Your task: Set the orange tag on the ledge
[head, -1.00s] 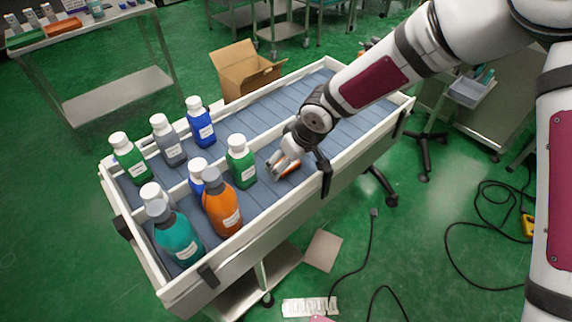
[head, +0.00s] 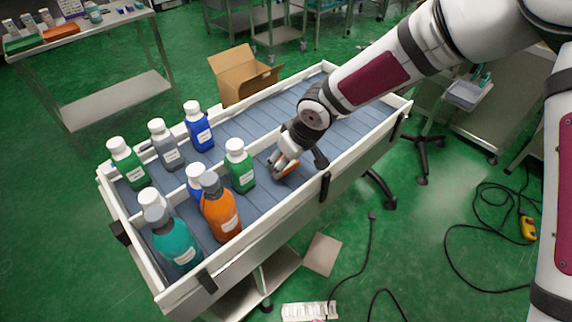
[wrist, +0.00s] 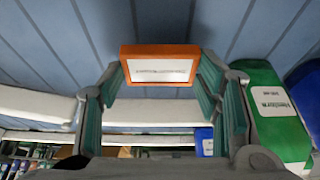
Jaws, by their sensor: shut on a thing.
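The orange tag (wrist: 160,50) is a small orange block with a white printed label, seen in the wrist view between my two fingers. My gripper (wrist: 160,85) is shut on it by its left and right sides. In the head view my gripper (head: 282,170) is over the near lane of the slatted blue-grey cart bed, right of the green bottle. Only a bit of the tag (head: 292,169) shows there, partly hidden by the fingers. I cannot tell whether the tag touches the bed. A white rail (head: 300,203) runs along the cart's near side; I cannot tell which edge is the ledge.
A green bottle (head: 240,172) stands close left of my gripper, with an orange bottle (head: 222,214) and a teal one (head: 176,245) beyond. Several more bottles fill the left end. The bed (head: 350,125) is clear to the right. A cardboard box (head: 240,85) stands behind the cart.

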